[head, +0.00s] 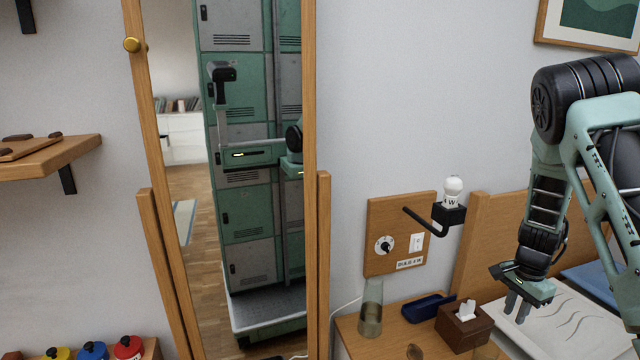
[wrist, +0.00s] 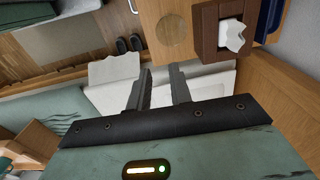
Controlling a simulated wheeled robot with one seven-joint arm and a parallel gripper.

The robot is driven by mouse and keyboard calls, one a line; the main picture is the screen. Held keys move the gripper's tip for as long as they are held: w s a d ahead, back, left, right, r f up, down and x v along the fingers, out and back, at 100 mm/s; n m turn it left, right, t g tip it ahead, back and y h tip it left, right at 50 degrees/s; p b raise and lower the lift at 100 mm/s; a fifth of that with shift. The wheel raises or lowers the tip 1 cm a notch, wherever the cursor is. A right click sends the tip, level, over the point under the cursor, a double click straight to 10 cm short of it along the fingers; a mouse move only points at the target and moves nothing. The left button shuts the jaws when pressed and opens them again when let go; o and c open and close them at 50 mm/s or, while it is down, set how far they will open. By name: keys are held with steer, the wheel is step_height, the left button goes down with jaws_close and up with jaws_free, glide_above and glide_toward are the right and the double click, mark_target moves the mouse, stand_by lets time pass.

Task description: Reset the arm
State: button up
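My gripper (head: 516,304) hangs from my green arm at the right of the head view, pointing down above a white, line-patterned surface beside the tissue box. In the wrist view my gripper (wrist: 160,88) shows two dark fingers standing apart with nothing between them. The fingers look open and empty. A white sheet-like surface (wrist: 215,82) lies below and beyond the fingers, apart from them as far as I can tell.
A brown tissue box (head: 464,326), a blue tray (head: 427,307) and a glass vase (head: 371,310) stand on the wooden top left of my gripper. A tall mirror (head: 312,120) stands left.

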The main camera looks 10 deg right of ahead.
steer(key=s+a+r+n+y+p, duration=0.1)
steer(key=a+r+n, duration=0.3)
steer(key=a, duration=0.6)
steer(key=a+r+n, duration=0.3)
steer(key=a+r, duration=0.2)
steer(key=a, duration=0.4)
steer(key=s+a+r+n+y+p, duration=0.1)
steer(key=a+r+n, duration=0.3)
steer(key=a, duration=0.6)
steer(key=s+a+r+n, duration=0.4)
steer(key=s+a+n, duration=0.3)
steer(key=s, duration=0.3)
steer(key=s+a+r+n+h+p, duration=0.1)
steer(key=s+a+r+n, duration=0.4)
steer(key=s, duration=0.6)
steer(key=a+n, duration=0.2)
steer(key=shift+s+a+p, duration=0.3)
steer(key=shift+a, duration=0.05)
